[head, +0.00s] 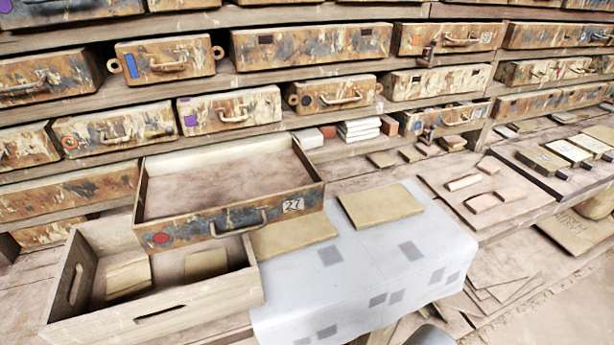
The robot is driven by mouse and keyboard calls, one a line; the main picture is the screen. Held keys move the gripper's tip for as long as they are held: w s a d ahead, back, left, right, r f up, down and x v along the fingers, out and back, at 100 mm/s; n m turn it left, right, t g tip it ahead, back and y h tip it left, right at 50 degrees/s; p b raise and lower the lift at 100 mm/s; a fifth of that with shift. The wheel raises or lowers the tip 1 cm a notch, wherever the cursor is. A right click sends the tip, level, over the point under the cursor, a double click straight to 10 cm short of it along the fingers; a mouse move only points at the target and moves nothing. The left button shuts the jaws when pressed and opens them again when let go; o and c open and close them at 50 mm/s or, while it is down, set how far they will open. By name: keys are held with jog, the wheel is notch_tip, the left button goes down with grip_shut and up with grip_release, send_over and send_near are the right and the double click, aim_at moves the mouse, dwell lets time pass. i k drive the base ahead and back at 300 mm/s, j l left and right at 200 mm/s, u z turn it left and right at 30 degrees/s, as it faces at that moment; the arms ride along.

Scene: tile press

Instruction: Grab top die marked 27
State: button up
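The die marked 27 (225,222) is a worn, brown and blue-grey box with a pale, hollow-looking top. It has a red dot on the left of its front, a metal handle in the middle and a "27" label (293,205) on the right. It sits left of the middle, in front of the shelves and just behind a wooden crate. What it rests on is mostly hidden. My gripper is not in view.
The open wooden crate (165,313) at lower left holds a few tan slabs. A white patterned cloth (365,265) and tan slabs (380,205) lie to the right. Shelves of similar dies (310,42) fill the back. A grey rounded shape shows at the bottom edge.

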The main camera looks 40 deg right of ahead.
aim_at(541, 160)
jog(key=k, duration=0.75)
jog(key=k+z, duration=0.15)
jog(key=z, duration=0.25)
jog(key=k+l+z, duration=0.1)
jog(key=z, duration=0.35)
jog(key=k+l+z, duration=0.15)
jog(key=z, duration=0.25)
jog(key=i+j+z, duration=0.85)
jog(key=j, duration=0.15)
jog(key=i+j, duration=0.2)
jog(key=j, duration=0.15)
jog(key=i+j, duration=0.15)
jog(key=j, duration=0.2)
jog(key=l+u, duration=0.1)
jog(key=u, duration=0.35)
jog(key=l+u, duration=0.1)
jog(key=u, duration=0.4)
jog(key=l+u, duration=0.15)
jog(key=u, duration=0.3)
jog(key=l+u, duration=0.25)
jog(key=l, duration=0.15)
jog(key=k+l+u, duration=0.1)
jog(key=l+u, duration=0.15)
jog(key=l, duration=0.15)
jog(key=l+u, duration=0.25)
jog(key=l, duration=0.15)
jog(key=k+l+u, duration=0.25)
jog(key=i+l, duration=0.05)
jog(key=l, duration=0.1)
